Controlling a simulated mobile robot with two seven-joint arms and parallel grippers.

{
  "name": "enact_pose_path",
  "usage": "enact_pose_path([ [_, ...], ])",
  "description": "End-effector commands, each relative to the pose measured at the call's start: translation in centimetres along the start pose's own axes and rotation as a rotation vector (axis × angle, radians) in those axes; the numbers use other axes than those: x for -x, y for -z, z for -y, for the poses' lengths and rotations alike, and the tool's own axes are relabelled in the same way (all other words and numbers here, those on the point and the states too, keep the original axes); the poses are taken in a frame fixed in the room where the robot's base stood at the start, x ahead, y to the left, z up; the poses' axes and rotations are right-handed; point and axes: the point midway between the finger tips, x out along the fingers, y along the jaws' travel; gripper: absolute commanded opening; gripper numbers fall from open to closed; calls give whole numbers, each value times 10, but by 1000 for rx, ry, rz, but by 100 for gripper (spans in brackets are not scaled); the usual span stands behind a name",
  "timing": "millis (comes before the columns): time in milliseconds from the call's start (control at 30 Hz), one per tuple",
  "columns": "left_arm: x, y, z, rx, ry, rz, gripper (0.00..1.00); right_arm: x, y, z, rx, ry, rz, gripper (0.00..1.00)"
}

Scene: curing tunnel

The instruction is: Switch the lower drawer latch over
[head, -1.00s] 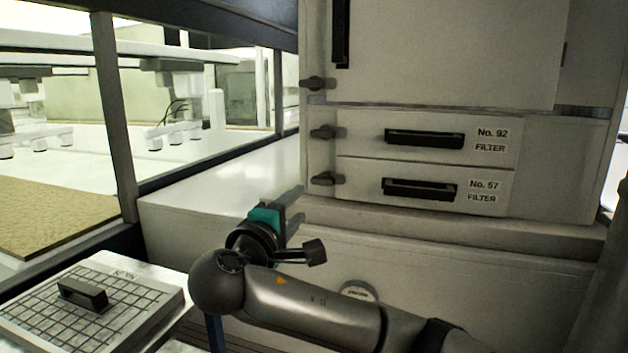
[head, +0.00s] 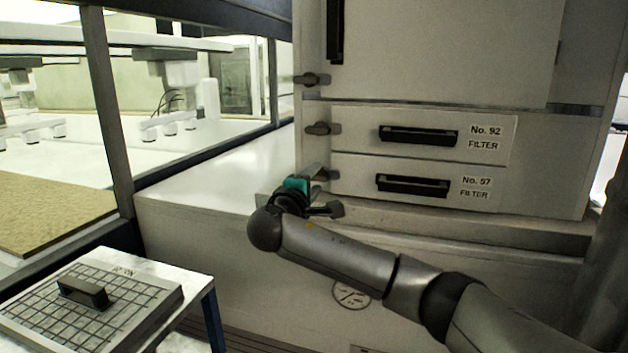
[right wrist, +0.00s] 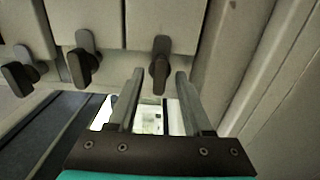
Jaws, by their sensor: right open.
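The lower drawer latch (head: 331,174) is a dark turning handle at the left edge of the lower drawer (head: 352,182), marked No. 57 FILTER. It is partly hidden by my right gripper (head: 313,173) in the head view and looks roughly level there. In the right wrist view the latch (right wrist: 160,65) lies just beyond and between the tips of my right gripper (right wrist: 160,72). The two fingers are apart, with no contact visible. My left gripper is not in view.
The upper drawer latch (head: 321,128) sits just above, and a third latch (head: 312,79) is above that. A ledge (head: 450,225) runs below the drawers. A gridded panel with a black handle (head: 82,291) lies at the lower left.

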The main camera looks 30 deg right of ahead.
Motion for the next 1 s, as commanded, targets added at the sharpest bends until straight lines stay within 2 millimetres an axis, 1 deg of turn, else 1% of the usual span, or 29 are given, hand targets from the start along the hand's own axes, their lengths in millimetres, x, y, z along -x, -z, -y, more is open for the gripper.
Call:
enact_pose_path([
  [133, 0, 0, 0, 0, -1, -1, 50, 0, 0, 0, 0, 0, 0, 49],
  [567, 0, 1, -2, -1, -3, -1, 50, 0, 0, 0, 0, 0, 0, 0],
  [1000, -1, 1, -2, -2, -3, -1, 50, 0, 0, 0, -2, 1, 0, 0],
])
